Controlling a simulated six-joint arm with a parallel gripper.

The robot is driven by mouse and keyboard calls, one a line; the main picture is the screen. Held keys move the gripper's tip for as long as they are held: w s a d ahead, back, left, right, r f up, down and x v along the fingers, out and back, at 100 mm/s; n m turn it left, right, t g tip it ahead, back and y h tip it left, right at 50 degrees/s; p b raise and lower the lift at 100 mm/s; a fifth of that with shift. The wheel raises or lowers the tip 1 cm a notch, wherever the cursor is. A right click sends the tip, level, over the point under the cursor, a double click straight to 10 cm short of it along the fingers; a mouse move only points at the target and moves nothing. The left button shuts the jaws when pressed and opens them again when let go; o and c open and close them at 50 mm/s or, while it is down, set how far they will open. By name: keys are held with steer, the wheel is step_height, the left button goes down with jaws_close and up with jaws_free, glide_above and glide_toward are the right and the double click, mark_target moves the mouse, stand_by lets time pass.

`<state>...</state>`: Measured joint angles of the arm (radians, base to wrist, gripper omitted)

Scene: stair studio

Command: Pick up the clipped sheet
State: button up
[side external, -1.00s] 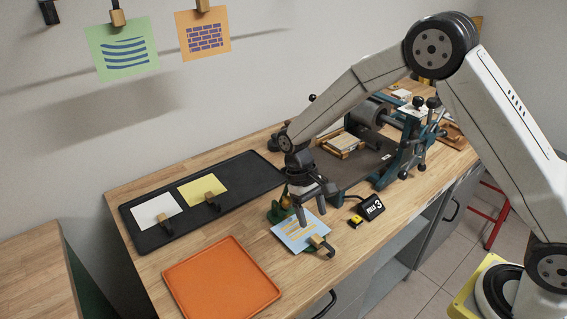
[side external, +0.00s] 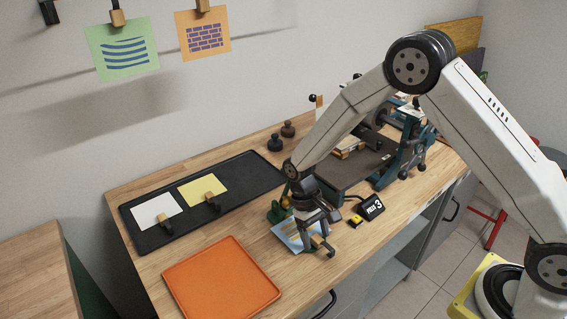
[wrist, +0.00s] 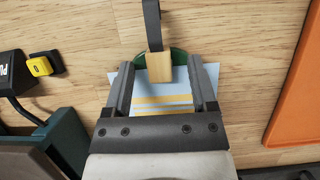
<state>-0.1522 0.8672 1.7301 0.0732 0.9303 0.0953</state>
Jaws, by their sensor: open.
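The clipped sheet (side external: 286,237) is pale blue with yellow stripes and lies on the wooden bench in the side view, partly hidden by my gripper (side external: 318,247). It also shows in the wrist view (wrist: 206,74). A clip with a light wooden block (wrist: 159,67) and a dark hooked arm (wrist: 152,24) sits at its edge. My gripper (wrist: 161,62) is open in the wrist view, with one finger on each side of the wooden block. Gaps show beside the block. The exact height of the fingertips over the bench is hard to tell.
An orange tray (side external: 220,280) lies left of the sheet. A black tray (side external: 245,173) holds white and yellow clipped sheets. A dark label box (side external: 371,207) and small yellow block (side external: 356,221) sit right. A press (side external: 405,150) stands behind; a green object (side external: 277,212) is close by.

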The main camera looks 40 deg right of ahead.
stand_by(0.4)
jaws_close()
steer(key=shift+r, duration=0.15)
steer(key=shift+r, duration=0.85)
steer(key=shift+s+r, duration=0.4)
steer(key=shift+r, duration=0.35)
steer(key=s, duration=1.7)
steer(key=shift+s, duration=0.15)
steer(key=shift+a, duration=0.1)
